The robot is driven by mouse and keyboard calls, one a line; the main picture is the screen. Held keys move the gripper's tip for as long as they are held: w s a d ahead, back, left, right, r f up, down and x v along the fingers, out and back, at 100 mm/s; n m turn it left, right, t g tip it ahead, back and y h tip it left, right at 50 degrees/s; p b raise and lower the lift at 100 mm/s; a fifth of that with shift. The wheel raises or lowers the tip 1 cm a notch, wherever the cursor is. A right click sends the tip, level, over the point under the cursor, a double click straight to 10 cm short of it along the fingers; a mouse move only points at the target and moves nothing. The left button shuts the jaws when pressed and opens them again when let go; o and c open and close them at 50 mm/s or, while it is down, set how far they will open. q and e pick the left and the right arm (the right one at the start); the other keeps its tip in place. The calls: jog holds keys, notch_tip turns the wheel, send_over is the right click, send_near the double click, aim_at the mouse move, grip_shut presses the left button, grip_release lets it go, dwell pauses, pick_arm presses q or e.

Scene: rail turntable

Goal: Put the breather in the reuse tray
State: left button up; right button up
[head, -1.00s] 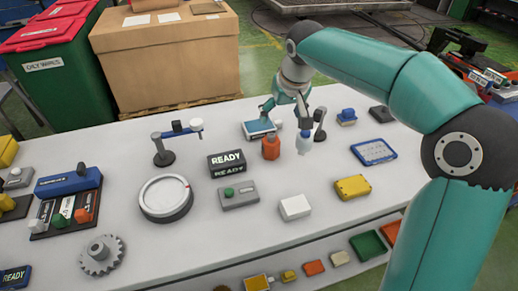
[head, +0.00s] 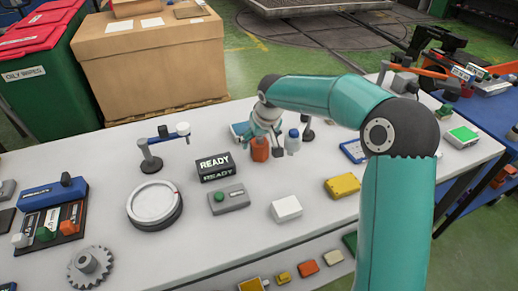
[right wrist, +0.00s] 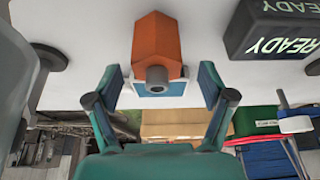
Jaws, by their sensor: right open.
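An orange faceted piece with a grey round stub, which may be the breather, stands on the white bench in the head view (head: 260,150). In the right wrist view the orange piece (right wrist: 158,45) lies between and just beyond my fingertips. My right gripper (head: 264,128) is at its top in the head view; in the right wrist view the gripper (right wrist: 161,88) is open with a gap on both sides of the stub. A blue flat item shows behind the piece. I cannot read any label as the reuse tray. My left gripper is out of view.
A READY sign block (head: 214,166), a round white dial (head: 155,201) and a white box (head: 286,208) are nearby. A blue table (head: 487,120) with labelled items stands at right.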

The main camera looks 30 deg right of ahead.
aim_at(259, 142)
jog(key=shift+p+x, duration=0.45)
jog(key=shift+x, duration=1.85)
jog(key=shift+w+d+r, duration=0.1)
jog(key=shift+d, duration=0.05)
jog(key=c, duration=1.5)
